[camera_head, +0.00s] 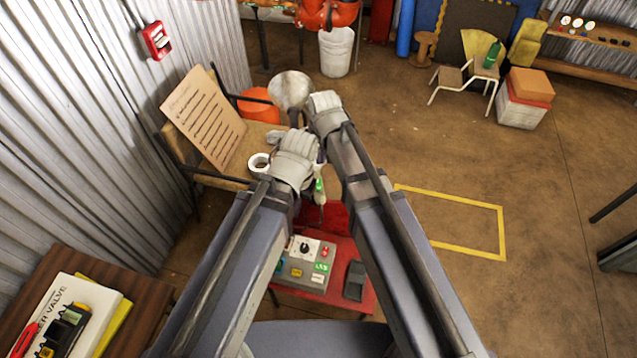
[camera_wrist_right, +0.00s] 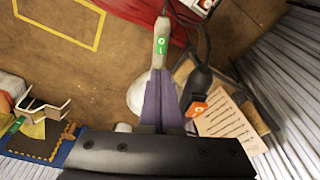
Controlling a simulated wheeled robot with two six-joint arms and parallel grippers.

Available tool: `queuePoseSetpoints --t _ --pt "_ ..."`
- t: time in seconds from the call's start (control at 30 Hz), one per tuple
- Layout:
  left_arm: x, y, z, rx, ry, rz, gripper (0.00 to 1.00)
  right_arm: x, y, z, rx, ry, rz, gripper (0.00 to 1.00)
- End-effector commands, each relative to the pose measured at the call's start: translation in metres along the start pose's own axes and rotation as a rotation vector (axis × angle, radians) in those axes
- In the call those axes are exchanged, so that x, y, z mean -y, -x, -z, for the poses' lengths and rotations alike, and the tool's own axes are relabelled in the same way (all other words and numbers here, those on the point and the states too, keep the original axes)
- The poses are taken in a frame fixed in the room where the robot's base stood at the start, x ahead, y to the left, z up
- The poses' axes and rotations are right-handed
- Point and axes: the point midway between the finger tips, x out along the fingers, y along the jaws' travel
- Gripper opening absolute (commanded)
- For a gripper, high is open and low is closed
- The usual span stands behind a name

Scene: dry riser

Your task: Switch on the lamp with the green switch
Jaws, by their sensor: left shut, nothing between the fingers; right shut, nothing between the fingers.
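A slim white switch body with a green switch (camera_wrist_right: 160,46) hangs on a cord in the right wrist view. It also shows small in the head view (camera_head: 319,190), below the grippers. My right gripper (camera_wrist_right: 160,75) is shut and empty; its purple fingers point at the switch body's lower end in the wrist view. Whether they touch it I cannot tell. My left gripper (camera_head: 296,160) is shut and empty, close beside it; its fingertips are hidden. A pale round shape, possibly the lamp (camera_head: 290,90), shows beyond both grippers. A dark body with an orange patch (camera_wrist_right: 196,109) lies right of my right fingers.
A red table (camera_head: 345,250) holds a grey control box (camera_head: 305,265) with a knob and buttons, partly behind my arms. A wooden chair with a paper sign (camera_head: 203,117) stands left. A brown table (camera_head: 140,305) is at lower left.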

Motion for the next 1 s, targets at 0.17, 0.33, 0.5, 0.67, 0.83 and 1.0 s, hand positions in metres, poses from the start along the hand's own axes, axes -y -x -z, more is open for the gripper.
queuePoseSetpoints --t 0.17,0.33,0.5,0.67,0.83,1.0 --pt "0.0 -0.004 0.0 0.0 -0.001 0.0 0.0 0.001 -0.005 0.008 -0.012 -0.009 0.006 0.0" --pt "0.0 -0.003 0.0 0.0 0.0 0.0 0.0 0.001 -0.004 0.007 -0.012 -0.009 0.005 0.0" --pt "-0.001 -0.005 0.0 0.0 0.0 0.0 0.0 0.001 -0.005 0.007 -0.011 -0.008 0.005 0.0" --pt "-0.001 -0.012 0.001 0.0 0.0 0.0 0.0 0.001 -0.013 0.007 -0.011 -0.008 0.005 0.0" --pt "-0.003 -0.028 0.002 0.0 0.0 0.0 0.0 0.001 -0.03 0.006 -0.011 -0.008 0.005 0.0" --pt "-0.005 -0.051 0.003 0.0 0.0 0.0 0.0 0.002 -0.053 0.007 -0.011 -0.008 0.005 0.0"
